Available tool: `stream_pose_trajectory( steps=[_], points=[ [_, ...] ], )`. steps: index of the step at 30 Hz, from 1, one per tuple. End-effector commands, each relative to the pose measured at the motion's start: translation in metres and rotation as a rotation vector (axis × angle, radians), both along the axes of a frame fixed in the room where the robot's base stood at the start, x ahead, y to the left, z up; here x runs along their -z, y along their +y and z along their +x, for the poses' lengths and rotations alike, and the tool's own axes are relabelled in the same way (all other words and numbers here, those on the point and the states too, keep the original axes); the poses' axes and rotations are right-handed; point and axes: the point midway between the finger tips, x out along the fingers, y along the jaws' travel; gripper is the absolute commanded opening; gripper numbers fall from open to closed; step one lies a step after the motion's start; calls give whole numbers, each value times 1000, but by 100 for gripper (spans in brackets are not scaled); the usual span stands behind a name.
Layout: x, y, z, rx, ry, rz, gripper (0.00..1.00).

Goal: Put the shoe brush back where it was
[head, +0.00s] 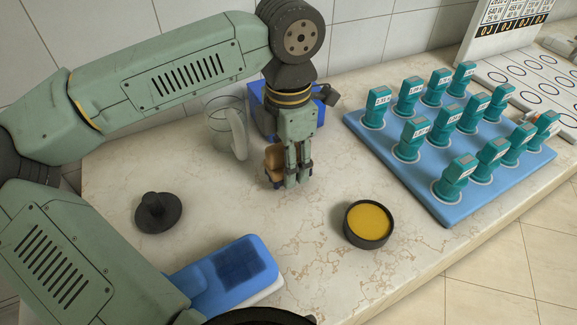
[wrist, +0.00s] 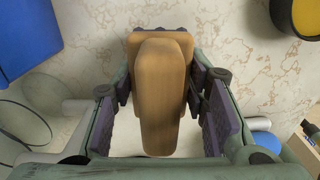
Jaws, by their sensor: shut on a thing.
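The shoe brush (head: 274,160) has a tan wooden body and shows just left of my gripper in the head view. In the wrist view the brush (wrist: 160,95) fills the middle, its handle toward me and a dark purplish edge at its far end. My gripper (head: 290,180) points down and is shut on the brush, with a finger on each side. The brush is low over the marble counter (head: 310,235); I cannot tell whether it touches. The fingers hide part of it in the head view.
A clear glass (head: 222,140) with a white item and a blue box (head: 258,112) stand close behind my gripper. An open tin (head: 368,224), a black knobbed lid (head: 158,213) and a blue-and-white item (head: 235,270) lie in front. A blue tray (head: 447,212) holds several teal bottles.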

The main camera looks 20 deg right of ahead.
Motion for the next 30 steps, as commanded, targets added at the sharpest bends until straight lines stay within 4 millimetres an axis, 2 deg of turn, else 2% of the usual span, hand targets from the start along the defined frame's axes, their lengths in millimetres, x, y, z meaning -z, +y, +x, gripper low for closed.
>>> stream_pose_trajectory(
  steps=[5, 16, 17, 25, 30],
  points=[
    [23, 0, 0, 1, 1, 0, 14],
    [29, 0, 0, 0, 0, 0, 14],
    [28, 0, 0, 0, 0, 0, 41],
    [27, 0, 0, 0, 0, 0, 59],
    [27, 0, 0, 0, 0, 0, 61]
  ],
)
